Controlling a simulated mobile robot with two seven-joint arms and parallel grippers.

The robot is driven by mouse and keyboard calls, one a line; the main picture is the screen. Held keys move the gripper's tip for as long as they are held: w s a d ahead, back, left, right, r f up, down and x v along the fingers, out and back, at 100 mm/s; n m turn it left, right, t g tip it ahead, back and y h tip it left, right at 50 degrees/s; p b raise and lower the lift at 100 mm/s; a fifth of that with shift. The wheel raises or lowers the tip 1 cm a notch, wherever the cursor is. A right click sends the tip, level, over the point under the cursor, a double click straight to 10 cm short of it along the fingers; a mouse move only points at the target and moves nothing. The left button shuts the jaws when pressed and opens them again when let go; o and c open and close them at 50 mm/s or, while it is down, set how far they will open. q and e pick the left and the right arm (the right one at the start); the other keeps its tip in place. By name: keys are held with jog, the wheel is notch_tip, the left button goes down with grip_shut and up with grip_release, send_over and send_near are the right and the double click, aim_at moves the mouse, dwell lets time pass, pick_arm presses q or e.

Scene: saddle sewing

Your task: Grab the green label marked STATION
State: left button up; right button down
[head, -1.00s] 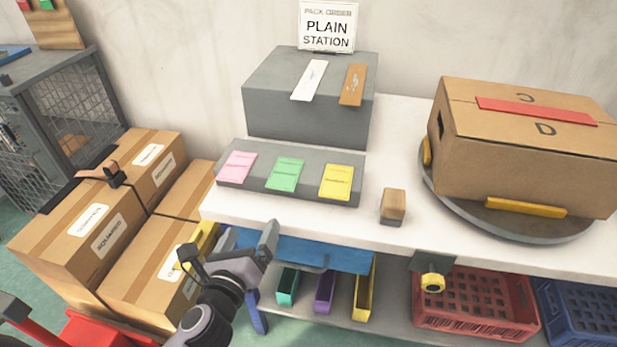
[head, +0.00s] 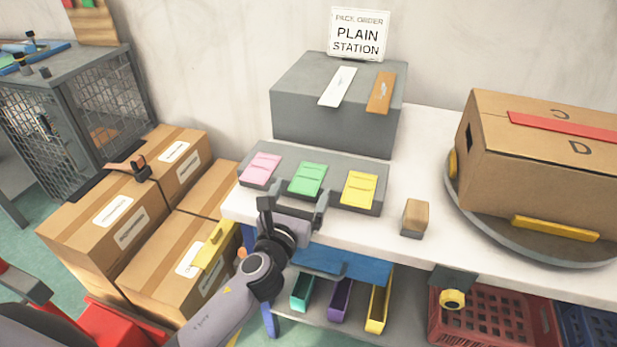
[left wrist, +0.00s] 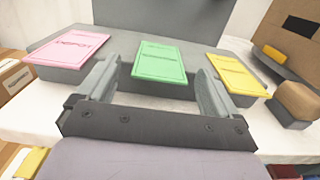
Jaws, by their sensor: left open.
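The green label (head: 307,179) lies in the middle of a low grey stepped holder (head: 334,198) on the white table, between a pink label (head: 261,168) and a yellow label (head: 359,189). My left gripper (head: 295,203) is open and empty just in front of the holder, below the green label. In the left wrist view the green label (left wrist: 160,61) sits ahead, between the two fingers (left wrist: 157,88) and apart from them. Its print is too small to read. The pink label (left wrist: 75,46) and the yellow label (left wrist: 238,75) flank it. My right gripper is not seen.
A grey box (head: 335,110) with a white and a brown strip stands behind the holder, under a sign (head: 358,35) reading PLAIN STATION. A small wooden block (head: 415,217) is to the right. A large carton (head: 540,170) rests on a turntable (head: 475,230). Cartons (head: 125,220) stand at left.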

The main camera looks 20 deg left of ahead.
pick_arm(q)
jog(key=shift+c, duration=0.3)
jog(key=c, duration=1)
jog(key=shift+c, duration=0.2)
jog(key=shift+r, duration=0.1)
